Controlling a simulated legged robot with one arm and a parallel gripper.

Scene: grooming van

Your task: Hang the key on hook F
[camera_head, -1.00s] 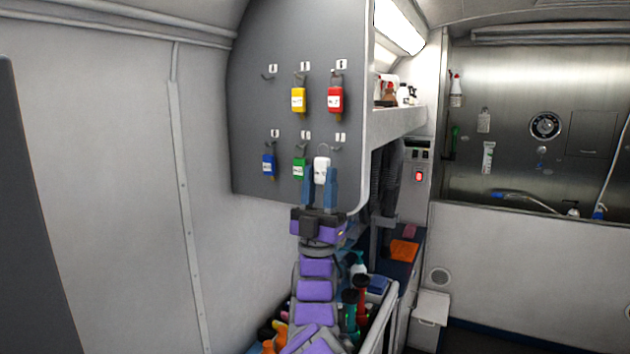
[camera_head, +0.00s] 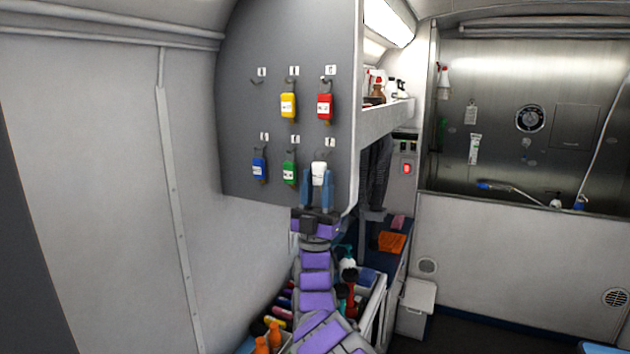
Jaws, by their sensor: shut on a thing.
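The white key tag (camera_head: 319,168) is between the two blue fingers of my gripper (camera_head: 318,179), which is shut on it. The tag is upright at the lower right of the grey hook board (camera_head: 235,130). Its ring shows faintly just above it, close to the lower right hook (camera_head: 328,153). I cannot tell whether the ring is around the hook or in front of it. A small label (camera_head: 331,141) sits above that hook; its letter is too small to read. The fingers cover the tag's sides.
A yellow tag (camera_head: 288,105) and a red tag (camera_head: 325,106) hang in the upper row. A blue tag (camera_head: 259,168) and a green tag (camera_head: 289,172) hang left of my gripper. The upper left hook (camera_head: 257,81) is empty. A shelf (camera_head: 388,120) juts out at right.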

